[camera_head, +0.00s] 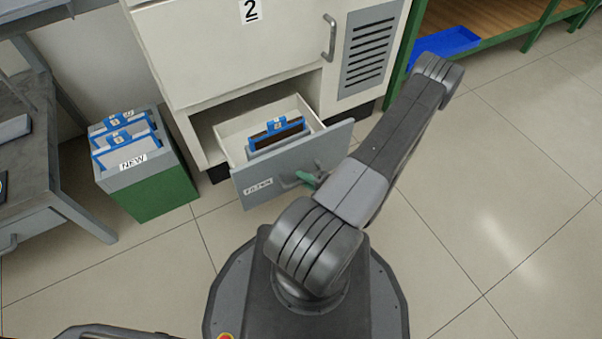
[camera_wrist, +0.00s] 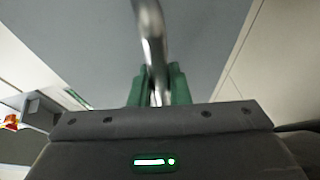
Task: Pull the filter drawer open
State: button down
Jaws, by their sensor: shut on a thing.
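The filter drawer (camera_head: 292,165), with a grey front labelled FILTER, stands pulled out of the lower part of the white cabinet (camera_head: 230,52). A blue-framed filter with a dark face (camera_head: 276,133) stands inside it. My gripper (camera_head: 308,178) is at the drawer front, mostly hidden behind my arm. In the wrist view, the green fingers of my gripper (camera_wrist: 159,88) are shut on the metal drawer handle (camera_wrist: 152,40), one finger on each side of the bar. The grey drawer front (camera_wrist: 205,45) fills much of that view.
A green and grey bin labelled NEW (camera_head: 150,185) with several blue-framed filters (camera_head: 122,132) stands left of the drawer. A grey workbench (camera_head: 40,150) is at the far left. A blue tray (camera_head: 447,43) lies on a green-framed shelf at upper right. The floor at right is clear.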

jog(key=shift+s+d, duration=0.1)
dwell(0.3)
jog(key=c, duration=1.4)
grip_release()
jog(key=shift+o, duration=0.2)
jog(key=shift+d, duration=0.1)
jog(key=p+v, duration=0.3)
jog(key=v, duration=1)
jog(key=shift+s+d, duration=0.2)
jog(key=shift+d, duration=0.05)
jog(key=shift+r, duration=0.1)
jog(key=shift+b+x, duration=1.5)
jog(key=shift+x, duration=5.4)
